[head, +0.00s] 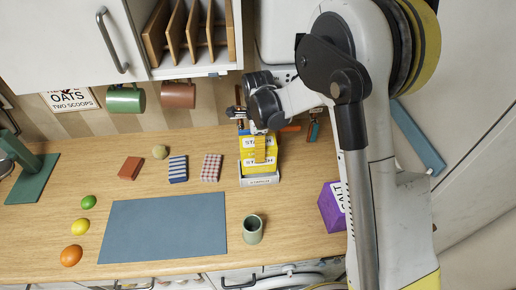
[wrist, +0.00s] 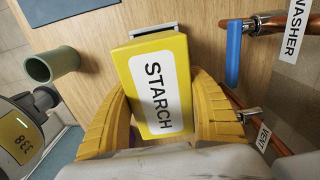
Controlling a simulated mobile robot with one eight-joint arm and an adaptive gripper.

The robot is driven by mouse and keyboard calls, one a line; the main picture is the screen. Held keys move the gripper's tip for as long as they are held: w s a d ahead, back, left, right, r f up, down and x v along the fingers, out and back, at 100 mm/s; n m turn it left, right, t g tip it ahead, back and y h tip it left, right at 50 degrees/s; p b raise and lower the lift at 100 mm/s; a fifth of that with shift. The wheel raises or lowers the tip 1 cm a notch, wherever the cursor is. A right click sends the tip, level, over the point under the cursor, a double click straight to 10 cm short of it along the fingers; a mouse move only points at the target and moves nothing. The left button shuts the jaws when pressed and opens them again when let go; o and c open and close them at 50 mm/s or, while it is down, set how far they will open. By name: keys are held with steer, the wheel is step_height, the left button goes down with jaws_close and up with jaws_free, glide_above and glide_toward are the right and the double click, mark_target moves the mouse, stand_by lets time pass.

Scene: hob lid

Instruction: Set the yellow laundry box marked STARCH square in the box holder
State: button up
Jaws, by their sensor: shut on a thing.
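In the head view my gripper (head: 261,148) reaches down onto the box from above. A strip of the holder (wrist: 158,28) shows past the box's far edge, about parallel to it. The holder hides the box's bottom, so I cannot tell how deep it sits.
A green cup (head: 252,230) stands in front of the holder. A purple box (head: 330,207) is at the right, a blue mat (head: 163,229) at the left. A checked packet (head: 211,168) lies left of the holder. A blue-handled pipe (wrist: 233,52) is near on the wall side.

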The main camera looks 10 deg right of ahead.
steer(key=shift+f, duration=0.25)
stand_by(0.4)
steer(key=shift+f+b, duration=1.45)
steer(key=shift+b, duration=0.25)
steer(key=shift+f+b, duration=0.85)
steer(key=shift+f, duration=0.1)
steer(key=o, duration=1.5)
steer(key=shift+r, duration=0.15)
